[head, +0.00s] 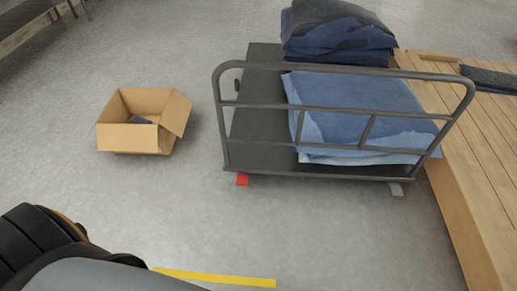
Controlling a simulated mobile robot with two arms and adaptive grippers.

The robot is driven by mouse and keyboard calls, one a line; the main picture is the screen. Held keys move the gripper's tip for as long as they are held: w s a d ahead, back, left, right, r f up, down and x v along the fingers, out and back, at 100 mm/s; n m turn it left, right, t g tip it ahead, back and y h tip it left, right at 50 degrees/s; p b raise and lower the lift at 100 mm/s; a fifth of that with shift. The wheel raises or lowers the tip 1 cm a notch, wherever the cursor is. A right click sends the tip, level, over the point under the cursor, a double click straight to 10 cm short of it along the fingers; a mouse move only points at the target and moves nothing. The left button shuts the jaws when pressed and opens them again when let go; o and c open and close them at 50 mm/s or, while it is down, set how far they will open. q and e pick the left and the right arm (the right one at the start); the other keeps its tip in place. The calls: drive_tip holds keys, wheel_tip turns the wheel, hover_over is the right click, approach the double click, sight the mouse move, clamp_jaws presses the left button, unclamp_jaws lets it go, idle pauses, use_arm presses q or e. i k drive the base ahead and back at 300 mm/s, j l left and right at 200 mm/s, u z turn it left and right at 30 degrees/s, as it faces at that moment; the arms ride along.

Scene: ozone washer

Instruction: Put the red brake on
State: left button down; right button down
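The red brake (242,179) is a small red pedal at the near left bottom corner of a dark cart, close to the floor. The cart (262,120) has a flat deck and a grey tube handle frame at its near end. A similar grey pedal (396,188) sits at the near right corner. I cannot tell from this view whether the red pedal is pressed down. Neither of my grippers shows in the head view. Part of my own body fills the bottom left corner, apart from the cart.
Folded blue denim stacks (350,105) lie on the cart. A wooden bench or pallet (465,165) stands close along the cart's right. An open cardboard box (130,135) is on the floor at left. A yellow strip (215,277) is at the bottom. Floor before the cart is clear.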

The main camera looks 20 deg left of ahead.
sight(242, 179)
drive_tip(key=u, duration=1)
